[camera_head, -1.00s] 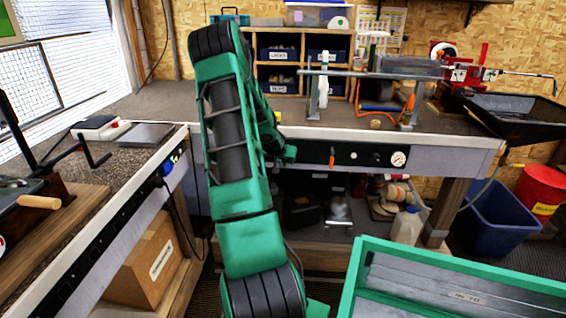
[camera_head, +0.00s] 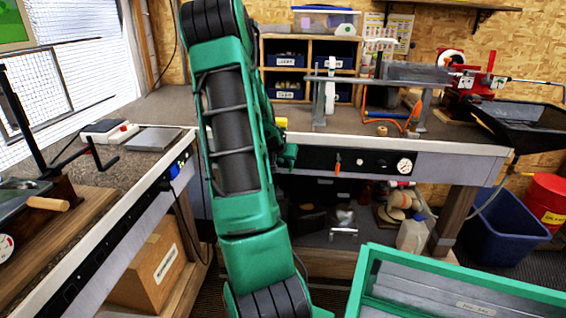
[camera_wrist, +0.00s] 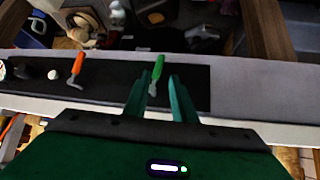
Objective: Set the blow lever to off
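A black panel (camera_wrist: 120,86) on the bench front carries two levers in the wrist view. One has a green handle (camera_wrist: 158,67), the other an orange handle (camera_wrist: 77,66). I cannot read any label that tells which is the blow lever. My gripper (camera_wrist: 160,80) is open, its green fingers on either side of the green lever, closer to it on the left. I cannot tell whether either finger touches it. In the head view my gripper (camera_head: 288,156) is at the bench front, left of the orange lever (camera_head: 338,161); the green lever is hidden there.
A round gauge (camera_head: 404,166) and knobs sit along the panel to the right. A clamp fixture (camera_head: 325,95) and a red vise (camera_head: 480,78) stand on the bench. A green-rimmed bin (camera_head: 460,285) is at the lower right. A side bench (camera_head: 90,215) is at the left.

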